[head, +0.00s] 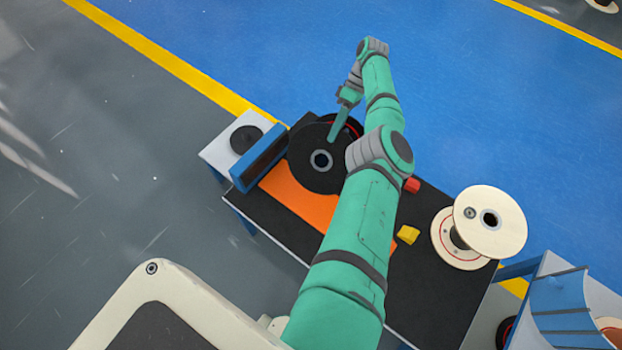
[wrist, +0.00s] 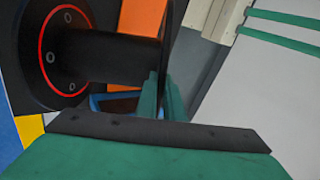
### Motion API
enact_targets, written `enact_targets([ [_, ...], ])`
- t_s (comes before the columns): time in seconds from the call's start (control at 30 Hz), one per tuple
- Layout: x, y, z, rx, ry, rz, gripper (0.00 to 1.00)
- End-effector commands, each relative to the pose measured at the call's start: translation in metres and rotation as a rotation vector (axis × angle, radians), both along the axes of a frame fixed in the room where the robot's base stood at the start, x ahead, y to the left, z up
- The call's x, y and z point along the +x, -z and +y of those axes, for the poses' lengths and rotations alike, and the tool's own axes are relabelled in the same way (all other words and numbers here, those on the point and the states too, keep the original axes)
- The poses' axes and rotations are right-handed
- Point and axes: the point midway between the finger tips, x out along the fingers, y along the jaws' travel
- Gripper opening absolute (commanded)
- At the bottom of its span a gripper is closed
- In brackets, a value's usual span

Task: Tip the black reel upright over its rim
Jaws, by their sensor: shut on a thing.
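The black reel (head: 308,172) is at the left end of the black table in the head view, partly over an orange mat. One flange faces the camera with a grey ring at its hub; part of the other flange, with a red ring, shows behind. My gripper (head: 333,138) is at this reel's upper edge. In the wrist view the reel's core (wrist: 105,55) runs sideways, and the fingers of my gripper (wrist: 165,97) are shut on the rim of the near flange, seen edge-on. Whether the reel touches the mat is hidden, and its exact tilt is unclear.
A cream reel (head: 490,205), a yellow piece (head: 407,234) and a red piece (head: 411,185) are on the black table (head: 440,300) to the right. My arm crosses over the table's middle.

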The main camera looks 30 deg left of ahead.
Motion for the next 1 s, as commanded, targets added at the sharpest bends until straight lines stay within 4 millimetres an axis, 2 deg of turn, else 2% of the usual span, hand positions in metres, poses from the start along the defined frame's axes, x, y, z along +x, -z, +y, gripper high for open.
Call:
enact_targets([
  [0.43,-0.0009,-0.0008,0.003,0.001,-0.004,-0.001,0.0],
  [0.47,-0.0009,-0.0008,0.0031,0.001,-0.004,-0.001,0.15],
  [0.5,-0.0009,-0.0008,0.0032,0.001,-0.006,-0.002,0.24],
  [0.53,-0.001,-0.0007,0.0033,0.001,-0.006,-0.002,0.3],
  [1.0,-0.0009,-0.0002,0.0023,0.0,-0.004,0.0,0.3],
])
